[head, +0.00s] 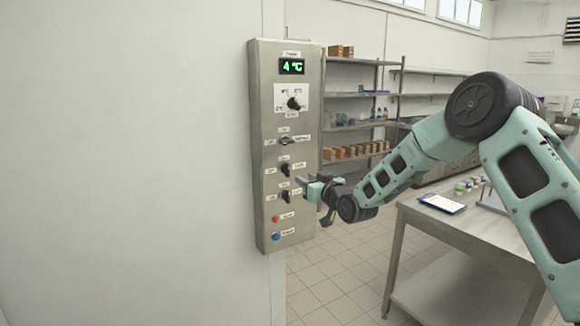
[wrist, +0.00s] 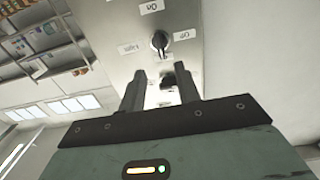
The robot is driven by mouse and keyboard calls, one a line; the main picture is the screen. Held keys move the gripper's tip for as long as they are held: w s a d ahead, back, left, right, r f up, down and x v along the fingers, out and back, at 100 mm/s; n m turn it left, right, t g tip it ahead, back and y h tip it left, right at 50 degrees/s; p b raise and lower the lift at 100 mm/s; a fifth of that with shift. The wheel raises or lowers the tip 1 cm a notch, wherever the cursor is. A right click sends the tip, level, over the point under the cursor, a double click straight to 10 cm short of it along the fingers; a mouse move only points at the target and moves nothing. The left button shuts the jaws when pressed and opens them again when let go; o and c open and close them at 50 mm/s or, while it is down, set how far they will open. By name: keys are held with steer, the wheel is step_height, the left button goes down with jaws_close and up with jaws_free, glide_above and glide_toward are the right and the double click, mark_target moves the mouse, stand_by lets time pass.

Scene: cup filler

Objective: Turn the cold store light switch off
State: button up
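A grey metal control panel (head: 264,130) on the wall carries several dark switches in a column. Another dark knob (wrist: 160,41) with small labels lies just beyond the fingertips.
The panel also has a green 4 °C display (head: 292,67), a dial (head: 294,103), a red button (head: 276,219) and a blue button (head: 276,237). A metal table (head: 470,232) stands at right, shelves (head: 350,100) behind. Open floor lies between panel and table.

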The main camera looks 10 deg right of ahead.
mark_target(289, 170)
steer(key=p+x, duration=0.3)
steer(key=x, duration=0.7)
steer(key=shift+w+a+f, duration=0.1)
steer(key=shift+w, duration=0.1)
jaws_close()
